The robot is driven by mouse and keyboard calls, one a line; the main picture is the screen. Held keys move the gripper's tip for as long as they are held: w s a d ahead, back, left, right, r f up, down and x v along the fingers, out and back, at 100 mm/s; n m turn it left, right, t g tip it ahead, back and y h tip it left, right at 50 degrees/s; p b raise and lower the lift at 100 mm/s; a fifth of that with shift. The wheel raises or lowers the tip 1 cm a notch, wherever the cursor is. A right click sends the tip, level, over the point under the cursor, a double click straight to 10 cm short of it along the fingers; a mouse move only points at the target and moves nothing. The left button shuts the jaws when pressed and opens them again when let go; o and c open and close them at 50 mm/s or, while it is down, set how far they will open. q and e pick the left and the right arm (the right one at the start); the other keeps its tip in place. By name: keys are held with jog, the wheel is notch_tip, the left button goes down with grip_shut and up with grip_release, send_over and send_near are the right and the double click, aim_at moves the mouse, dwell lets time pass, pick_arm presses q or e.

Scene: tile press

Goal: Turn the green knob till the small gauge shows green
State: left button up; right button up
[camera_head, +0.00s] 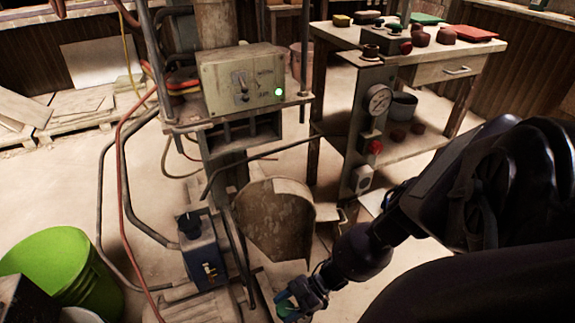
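My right arm comes in from the right, and its gripper (300,299) is low at the bottom centre, in front of the press. A small green part (287,306) shows at its fingertips; it may be the green knob, but the gripper covers most of it. I cannot tell whether the fingers are closed on it. A round gauge (378,99) with a pale face is on the grey upright panel; its reading is too small to make out, and I see no clear green on it. My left gripper is not in view.
A control box (240,80) with a lit green lamp (278,91) is on the press. A red knob (376,147) sits below the gauge. A blue-grey box (205,250) stands left of my gripper, and a lime-green bucket (65,265) is at the lower left. Hoses and pipes run between.

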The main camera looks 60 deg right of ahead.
jog(key=shift+r+m+t, duration=0.15)
jog(key=shift+m+t, duration=0.35)
jog(key=m+t+h+p, duration=0.2)
jog(key=m+t+h, duration=0.1)
jog(key=m+h, duration=0.1)
jog(key=shift+m+t+p, duration=0.3)
jog(key=shift+t+p, duration=0.05)
jog(key=shift+t, duration=0.05)
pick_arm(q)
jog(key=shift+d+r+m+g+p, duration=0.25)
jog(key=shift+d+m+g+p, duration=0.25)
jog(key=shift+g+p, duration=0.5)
pick_arm(e)
jog(key=m+t+h, duration=0.1)
jog(key=m+h, duration=0.1)
jog(key=h, duration=0.1)
jog(key=m+h, duration=0.3)
jog(key=shift+t, duration=0.4)
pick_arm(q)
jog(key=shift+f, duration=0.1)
pick_arm(e)
jog(key=shift+m+h, duration=0.3)
jog(key=o, duration=0.9)
jog(key=shift+s, duration=0.1)
